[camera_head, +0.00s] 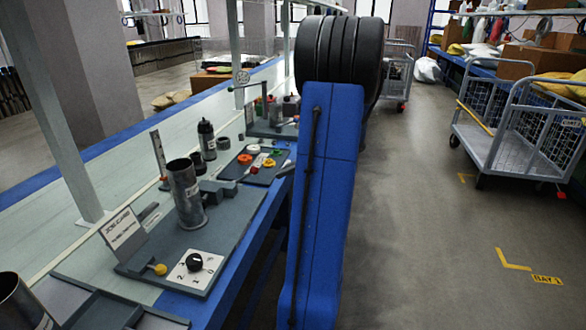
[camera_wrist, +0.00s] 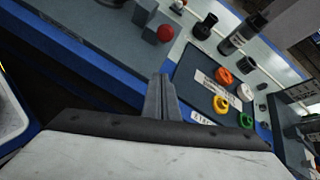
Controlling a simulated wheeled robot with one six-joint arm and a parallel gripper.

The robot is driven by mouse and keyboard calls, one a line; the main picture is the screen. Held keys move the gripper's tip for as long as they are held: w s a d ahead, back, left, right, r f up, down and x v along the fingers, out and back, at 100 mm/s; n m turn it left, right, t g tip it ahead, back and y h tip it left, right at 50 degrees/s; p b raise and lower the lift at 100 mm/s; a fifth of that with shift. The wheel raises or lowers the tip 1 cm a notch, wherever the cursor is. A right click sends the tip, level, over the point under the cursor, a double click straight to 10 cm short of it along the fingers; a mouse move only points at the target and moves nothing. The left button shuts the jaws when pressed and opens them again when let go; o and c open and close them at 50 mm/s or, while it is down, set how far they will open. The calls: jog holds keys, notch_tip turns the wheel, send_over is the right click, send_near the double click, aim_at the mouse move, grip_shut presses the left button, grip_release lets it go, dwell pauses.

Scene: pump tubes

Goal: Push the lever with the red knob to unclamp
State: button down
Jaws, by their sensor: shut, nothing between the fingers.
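The red knob (camera_wrist: 165,33) shows in the wrist view at the top, beside a grey block (camera_wrist: 144,14) on the bench fixture. How its lever runs cannot be made out. My gripper (camera_wrist: 160,78) is shut and empty, its fingers pointing up toward the block and knob. In the picture a gap lies between fingertips and knob, and I see no contact.
A dark tray (camera_wrist: 190,73) with coloured rings lies right of the fingers in the wrist view. A dark bottle (camera_wrist: 243,35) and black cup (camera_wrist: 205,25) stand beyond it. A dial panel (camera_head: 195,272) is at the near fixture end. A wire cart (camera_head: 520,135) stands right; floor between is clear.

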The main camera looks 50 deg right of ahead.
jog(key=shift+w+a+r, duration=0.25)
jog(key=shift+w+a, duration=0.7)
jog(key=shift+w, duration=0.05)
jog(key=shift+w+a+r, duration=0.2)
jog(key=shift+w+a, duration=0.75)
jog(key=shift+w, duration=0.05)
jog(key=shift+r, duration=0.1)
